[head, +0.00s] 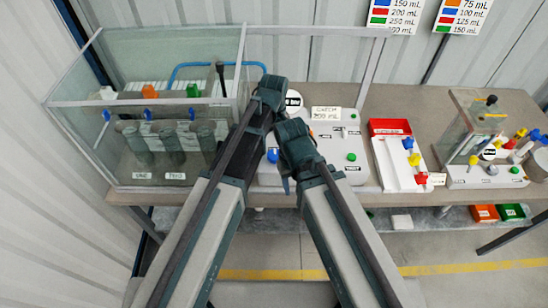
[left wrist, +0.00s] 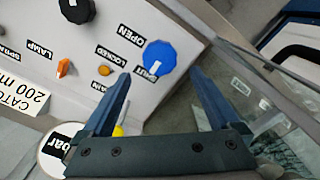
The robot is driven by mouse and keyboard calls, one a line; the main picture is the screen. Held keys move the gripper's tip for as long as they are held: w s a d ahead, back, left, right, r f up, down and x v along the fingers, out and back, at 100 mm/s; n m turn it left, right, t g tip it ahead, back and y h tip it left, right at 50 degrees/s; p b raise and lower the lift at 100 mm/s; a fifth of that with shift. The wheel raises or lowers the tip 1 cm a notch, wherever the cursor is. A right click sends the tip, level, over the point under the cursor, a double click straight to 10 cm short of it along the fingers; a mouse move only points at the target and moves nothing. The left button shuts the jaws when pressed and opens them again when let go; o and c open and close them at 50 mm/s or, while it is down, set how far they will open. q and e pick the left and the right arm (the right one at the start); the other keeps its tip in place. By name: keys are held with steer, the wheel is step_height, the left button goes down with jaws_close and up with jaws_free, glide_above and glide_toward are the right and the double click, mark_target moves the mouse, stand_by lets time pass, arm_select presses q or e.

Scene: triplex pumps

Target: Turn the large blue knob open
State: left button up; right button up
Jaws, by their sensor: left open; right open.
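The large blue knob (left wrist: 159,57) is on a pale panel in the left wrist view, beside the labels OPEN, LOCKED and SHUT. Its white mark appears to face SHUT. In the head view the blue knob (head: 272,155) shows between my two arms, on the panel's left side. My left gripper (left wrist: 160,73) is open and empty; its fingertips lie either side of the knob's lower edge in the picture, and contact cannot be told. In the head view my left gripper (head: 270,92) is mostly hidden by its wrist. My right gripper (head: 286,183) is low over the panel's front, its fingers hardly visible.
The panel also has a black knob (left wrist: 76,8), an orange switch (left wrist: 63,68) and a green button (head: 351,157). A glass-walled tank (head: 70,104) stands left. A red-and-white tray (head: 389,125) and another small rig (head: 487,175) stand right.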

mark_target(274, 153)
arm_select(q)
step_height(274, 153, down, 5)
steer(key=b, duration=0.4)
steer(key=shift+f, duration=0.1)
steer(key=c, duration=1.4)
